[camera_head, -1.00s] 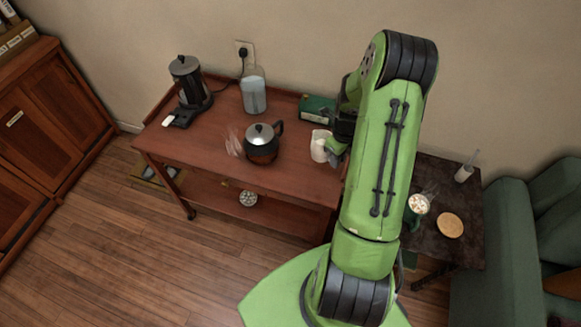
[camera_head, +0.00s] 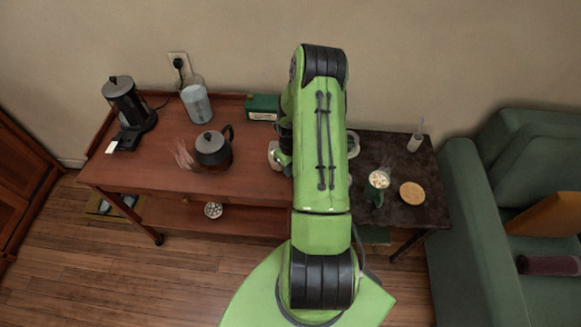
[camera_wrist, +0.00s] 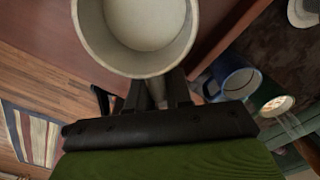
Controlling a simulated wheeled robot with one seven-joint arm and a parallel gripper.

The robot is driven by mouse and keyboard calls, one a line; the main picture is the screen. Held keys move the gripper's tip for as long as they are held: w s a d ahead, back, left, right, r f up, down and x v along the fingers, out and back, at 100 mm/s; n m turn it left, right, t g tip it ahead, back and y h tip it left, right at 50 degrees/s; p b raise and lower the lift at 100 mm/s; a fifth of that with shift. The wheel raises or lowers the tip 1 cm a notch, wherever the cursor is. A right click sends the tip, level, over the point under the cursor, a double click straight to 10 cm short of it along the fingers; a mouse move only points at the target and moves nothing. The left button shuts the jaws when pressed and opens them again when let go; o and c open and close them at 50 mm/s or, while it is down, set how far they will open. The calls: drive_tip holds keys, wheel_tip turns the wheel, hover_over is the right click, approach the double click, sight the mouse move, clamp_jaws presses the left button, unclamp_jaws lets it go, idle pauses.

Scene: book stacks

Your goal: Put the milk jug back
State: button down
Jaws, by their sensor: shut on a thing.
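The milk jug (camera_head: 275,156) is white and partly hidden by my arm in the head view. In the wrist view the jug (camera_wrist: 136,62) is seen from above, with pale milk inside. My gripper (camera_wrist: 155,92) is shut on its side; in the head view the gripper (camera_head: 286,148) is mostly behind my arm. The jug is over the right end of the red-brown trolley (camera_head: 150,172). I cannot tell whether it touches the top. The dark side table (camera_head: 425,175) stands to the right.
A glass teapot (camera_head: 213,152), a kettle (camera_head: 125,100), a glass pitcher (camera_head: 196,103) and a green box (camera_head: 262,106) stand on the trolley. A green mug (camera_head: 376,186), a round coaster (camera_head: 412,192) and a blue mug (camera_wrist: 236,82) are to the right. A green sofa (camera_head: 480,200) bounds the right.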

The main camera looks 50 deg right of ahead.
drive_tip(key=shift+f, duration=0.2)
drive_tip(key=c, duration=1.3)
unclamp_jaws()
drive_tip(key=shift+r, duration=0.1)
